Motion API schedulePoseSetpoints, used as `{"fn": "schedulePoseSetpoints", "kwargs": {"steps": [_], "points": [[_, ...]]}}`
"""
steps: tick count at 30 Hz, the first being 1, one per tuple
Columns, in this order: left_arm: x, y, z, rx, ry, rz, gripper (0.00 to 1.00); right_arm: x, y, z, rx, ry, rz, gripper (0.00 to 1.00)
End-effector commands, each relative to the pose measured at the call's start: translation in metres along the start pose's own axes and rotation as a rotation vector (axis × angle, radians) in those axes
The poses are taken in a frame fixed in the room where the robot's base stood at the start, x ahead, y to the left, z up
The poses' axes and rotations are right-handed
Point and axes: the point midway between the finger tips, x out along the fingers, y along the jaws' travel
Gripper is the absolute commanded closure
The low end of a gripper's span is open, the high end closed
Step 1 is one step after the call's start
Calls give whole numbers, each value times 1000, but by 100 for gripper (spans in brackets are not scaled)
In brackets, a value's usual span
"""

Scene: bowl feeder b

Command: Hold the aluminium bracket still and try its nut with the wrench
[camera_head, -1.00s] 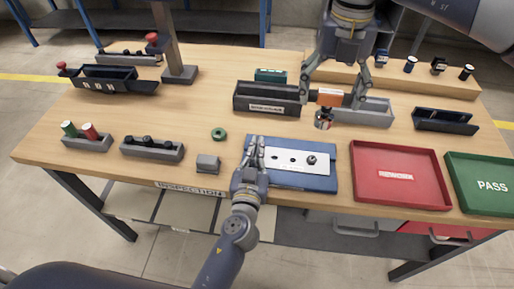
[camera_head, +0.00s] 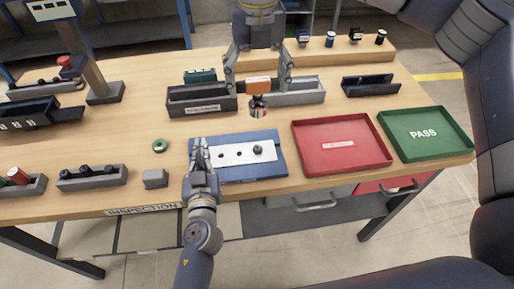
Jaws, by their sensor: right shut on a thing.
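The aluminium bracket (camera_head: 236,154) is a pale flat plate with dark holes, lying on a blue fixture (camera_head: 268,172). A dark nut (camera_head: 258,150) stands near its right end. My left gripper (camera_head: 200,145) is low at the bracket's left end, its fingertips close together; I cannot tell whether they clamp the plate. My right gripper (camera_head: 258,84) is shut on an orange-bodied tool (camera_head: 259,89), which I take to be the wrench. The tool's dark round lower end (camera_head: 258,111) hangs behind the fixture, apart from the nut.
Dark (camera_head: 200,107) and grey (camera_head: 305,97) bins stand behind the fixture. A red tray (camera_head: 343,172) and a green PASS tray (camera_head: 425,155) lie to the right. A green ring (camera_head: 160,146) and a small grey block (camera_head: 155,179) lie left, with bare tabletop around them.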

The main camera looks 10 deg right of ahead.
Motion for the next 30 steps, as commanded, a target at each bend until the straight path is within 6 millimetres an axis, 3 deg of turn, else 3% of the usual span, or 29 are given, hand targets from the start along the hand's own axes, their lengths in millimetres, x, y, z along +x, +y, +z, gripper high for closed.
{"fn": "schedulePoseSetpoints", "kwargs": {"steps": [10, 21, 30], "points": [[0, 0, 0, 0, 0, 0, 100, 3, 0, 0, 0, 1, 0, 64], [0, 0, 0, 0, 0, 0, 100, 75, 0, 1, 5, 3, 2, 64], [0, 0, 0, 0, -1, 0, 100, 83, 0, 1, 5, -2, 3, 64]]}}
